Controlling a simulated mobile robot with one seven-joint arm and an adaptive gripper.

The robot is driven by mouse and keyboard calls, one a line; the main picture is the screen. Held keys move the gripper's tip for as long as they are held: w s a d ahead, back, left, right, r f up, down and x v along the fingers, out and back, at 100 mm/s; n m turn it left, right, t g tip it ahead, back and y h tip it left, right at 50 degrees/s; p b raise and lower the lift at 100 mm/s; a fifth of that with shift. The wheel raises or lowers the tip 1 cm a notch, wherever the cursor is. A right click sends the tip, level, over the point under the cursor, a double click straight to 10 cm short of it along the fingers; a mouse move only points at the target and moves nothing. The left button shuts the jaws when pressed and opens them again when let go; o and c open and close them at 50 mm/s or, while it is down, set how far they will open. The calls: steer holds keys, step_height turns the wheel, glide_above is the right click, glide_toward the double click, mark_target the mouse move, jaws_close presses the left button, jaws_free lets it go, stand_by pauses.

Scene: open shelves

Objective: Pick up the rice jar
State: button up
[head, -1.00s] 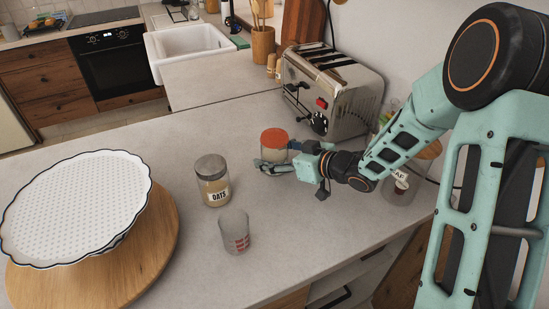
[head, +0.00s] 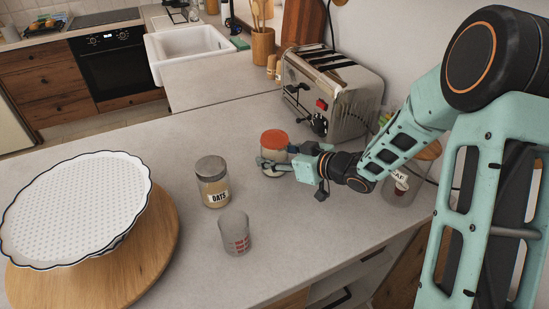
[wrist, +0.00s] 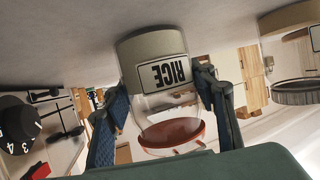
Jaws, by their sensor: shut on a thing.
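The rice jar is a clear jar with an orange-red lid (head: 274,139), standing upright in front of the toaster in the head view. In the wrist view, which is upside down, its RICE label (wrist: 165,75) faces me and pale contents fill its lower part. My gripper (head: 273,162) is shut on the jar, with one finger on each side of it in the wrist view (wrist: 162,88). The jar's base is at or very near the counter; I cannot tell whether it touches.
An oats jar (head: 212,182) and an empty measuring glass (head: 235,232) stand to the left on the counter. The toaster (head: 330,92) is close behind the rice jar. Another labelled jar (head: 402,185) is under my arm. A white tray (head: 75,205) on a round board fills the left.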

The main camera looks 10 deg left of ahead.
steer(key=shift+r, duration=0.2)
steer(key=shift+r, duration=0.6)
steer(key=s+d+r+p, duration=0.1)
steer(key=s+d+r, duration=0.2)
steer(key=s+r, duration=0.8)
steer(key=s, duration=0.2)
steer(key=shift+s+r+p, duration=0.25)
steer(key=shift+s+p, duration=0.1)
steer(key=shift+p, duration=0.05)
